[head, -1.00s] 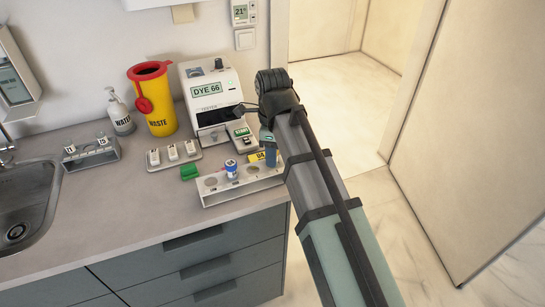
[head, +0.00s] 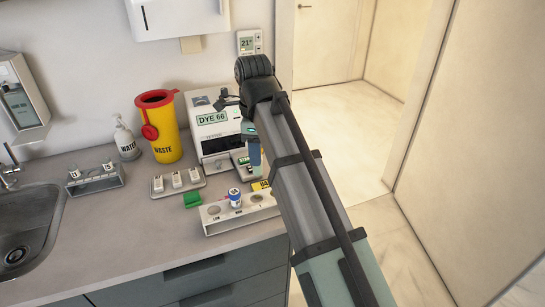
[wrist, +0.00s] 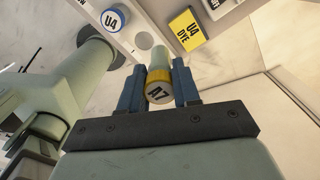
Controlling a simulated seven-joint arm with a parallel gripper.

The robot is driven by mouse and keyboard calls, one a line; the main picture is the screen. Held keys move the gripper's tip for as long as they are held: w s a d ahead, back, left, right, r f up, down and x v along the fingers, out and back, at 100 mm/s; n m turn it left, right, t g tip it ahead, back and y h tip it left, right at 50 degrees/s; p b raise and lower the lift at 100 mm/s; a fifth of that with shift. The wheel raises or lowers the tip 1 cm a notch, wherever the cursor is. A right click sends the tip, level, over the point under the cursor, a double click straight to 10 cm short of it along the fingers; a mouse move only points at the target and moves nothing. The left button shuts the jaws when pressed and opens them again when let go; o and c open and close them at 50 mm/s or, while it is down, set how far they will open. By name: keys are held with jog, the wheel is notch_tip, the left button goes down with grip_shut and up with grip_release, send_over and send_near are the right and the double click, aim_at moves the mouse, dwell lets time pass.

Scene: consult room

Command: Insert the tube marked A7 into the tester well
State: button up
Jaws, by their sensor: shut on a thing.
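My gripper (wrist: 158,88) is shut on the tube marked A7 (wrist: 158,92), which has a yellow cap with the label facing the wrist camera. The tube's pale body points away from the camera between the blue fingers. In the head view my gripper (head: 254,160) is above the right end of the white rack (head: 222,229), beside the tester. The tester (head: 211,111) is a white machine with a screen reading DYE 66 and a dark opening low in front. Its well cannot be made out. My arm and gripper hide part of its right side.
A blue-capped tube (head: 235,198), marked U4 in the wrist view, stands in the rack. A yellow U4 DYE box (wrist: 187,28) is close by. A green block (head: 193,200), a tray of white pieces (head: 178,184) and a yellow waste bin (head: 163,130) are to the left.

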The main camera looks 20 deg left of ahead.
jog(key=w+a+r+n, duration=0.1)
jog(key=w+a+r, duration=0.2)
jog(key=a, duration=0.6)
jog(key=w+a+r+n, duration=0.1)
jog(key=w+a+r, duration=0.2)
jog(key=w+a, duration=0.5)
jog(key=w+a+r+n, duration=0.1)
jog(key=w+a+r, duration=0.2)
jog(key=a, duration=0.9)
jog(key=shift+w+n, duration=0.4)
jog(key=shift+w, duration=1.1)
jog(key=shift+f, duration=0.6)
jog(key=shift+f, duration=0.7)
jog(key=shift+f, duration=0.65)
jog(key=shift+f, duration=0.65)
